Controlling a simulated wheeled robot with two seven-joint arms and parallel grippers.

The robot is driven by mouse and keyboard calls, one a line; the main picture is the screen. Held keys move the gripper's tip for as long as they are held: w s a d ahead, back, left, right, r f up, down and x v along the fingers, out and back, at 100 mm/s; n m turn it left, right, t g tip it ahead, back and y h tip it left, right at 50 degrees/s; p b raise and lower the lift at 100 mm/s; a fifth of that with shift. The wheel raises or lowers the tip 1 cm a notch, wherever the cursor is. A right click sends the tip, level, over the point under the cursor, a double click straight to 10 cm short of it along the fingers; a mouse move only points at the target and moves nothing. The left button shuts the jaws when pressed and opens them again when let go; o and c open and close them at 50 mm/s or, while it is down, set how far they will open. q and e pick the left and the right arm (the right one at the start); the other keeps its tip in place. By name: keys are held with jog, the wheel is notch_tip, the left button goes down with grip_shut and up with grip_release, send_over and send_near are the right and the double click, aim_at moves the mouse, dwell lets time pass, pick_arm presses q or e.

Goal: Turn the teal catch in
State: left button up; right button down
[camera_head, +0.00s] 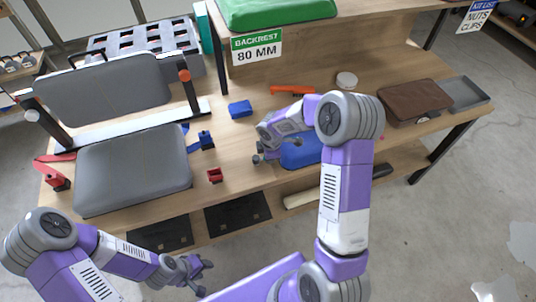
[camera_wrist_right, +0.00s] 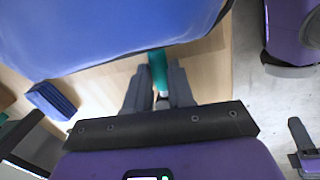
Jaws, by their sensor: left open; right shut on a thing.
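The teal catch (camera_wrist_right: 158,70) shows in the right wrist view as a short teal piece under the edge of a large blue body (camera_wrist_right: 110,30). My right gripper (camera_wrist_right: 160,92) is shut on the catch, one dark finger on each side. In the head view my right gripper (camera_head: 262,153) is low over the table beside the blue body (camera_head: 303,152), which my arm partly covers; the catch cannot be made out there. My left gripper (camera_head: 200,276) is open and empty, in front of the table's front edge.
A grey seat pad (camera_head: 133,170) and backrest (camera_head: 108,88) are at the left of the wooden table. A blue block (camera_head: 240,109), an orange tool (camera_head: 293,89) and a red clip (camera_head: 215,175) lie around the middle. A brown case (camera_head: 412,100) and grey tray (camera_head: 466,94) are at right.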

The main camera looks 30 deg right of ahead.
jog(key=shift+w, duration=0.1)
jog(key=c, duration=1)
grip_release()
jog(key=shift+o, duration=0.2)
notch_tip(320, 180, up, 8)
jog(key=s+p, duration=0.1)
jog(key=shift+s+a+f+p, duration=0.25)
jog(key=shift+p, duration=0.1)
